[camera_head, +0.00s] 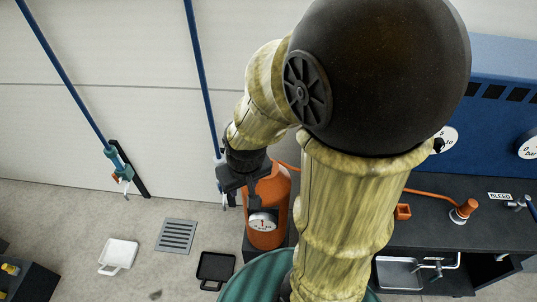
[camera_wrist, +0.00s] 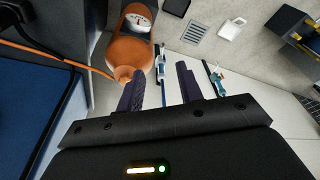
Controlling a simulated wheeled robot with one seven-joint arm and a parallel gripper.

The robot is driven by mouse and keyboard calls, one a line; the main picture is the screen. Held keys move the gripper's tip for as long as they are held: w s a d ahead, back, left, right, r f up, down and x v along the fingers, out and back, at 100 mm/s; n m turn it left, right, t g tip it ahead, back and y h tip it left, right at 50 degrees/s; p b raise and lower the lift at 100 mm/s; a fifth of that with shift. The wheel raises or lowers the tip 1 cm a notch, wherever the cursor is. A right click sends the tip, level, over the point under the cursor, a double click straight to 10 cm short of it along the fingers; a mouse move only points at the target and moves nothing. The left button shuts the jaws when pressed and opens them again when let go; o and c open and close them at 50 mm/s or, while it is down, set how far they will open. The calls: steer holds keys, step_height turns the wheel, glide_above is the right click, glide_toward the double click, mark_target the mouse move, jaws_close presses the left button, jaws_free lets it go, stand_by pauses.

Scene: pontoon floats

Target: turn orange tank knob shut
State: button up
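The orange tank (camera_head: 268,215) stands upright below my forearm in the head view, with a round white gauge (camera_head: 263,222) on its front. In the wrist view the tank (camera_wrist: 127,52) is at the upper left, with its narrow neck toward my left finger. My gripper (camera_head: 241,200) is beside the tank's upper left in the head view. In the wrist view my gripper (camera_wrist: 159,68) has its two dark fingers spread apart, with nothing held between them. I cannot make out the tank's knob; the left finger and arm cover part of the tank top.
An orange hose (camera_head: 430,193) runs along the dark bench (camera_head: 480,230) to the right. Blue pipes (camera_head: 202,75) with valves run down the pale wall. A floor grate (camera_head: 176,236), a white tray (camera_head: 118,256) and a black tray (camera_head: 215,268) lie on the floor to the left.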

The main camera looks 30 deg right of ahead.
steer(key=shift+s, duration=0.15)
steer(key=o, duration=0.7)
steer(key=shift+w+d+f, duration=0.1)
steer(key=shift+w, duration=0.2)
steer(key=shift+c, duration=0.2)
steer(key=w+d+f+n+g+b, duration=0.1)
steer(key=w+d+n+g+b, duration=0.1)
steer(key=w+d+n+b, duration=0.9)
steer(key=w+d+b, duration=0.4)
steer(key=w, duration=0.3)
steer(key=shift+d+f+g, duration=0.25)
steer(key=shift+g, duration=0.05)
steer(key=shift+w, duration=0.1)
step_height(320, 180, down, 18)
steer(key=shift+r, duration=0.25)
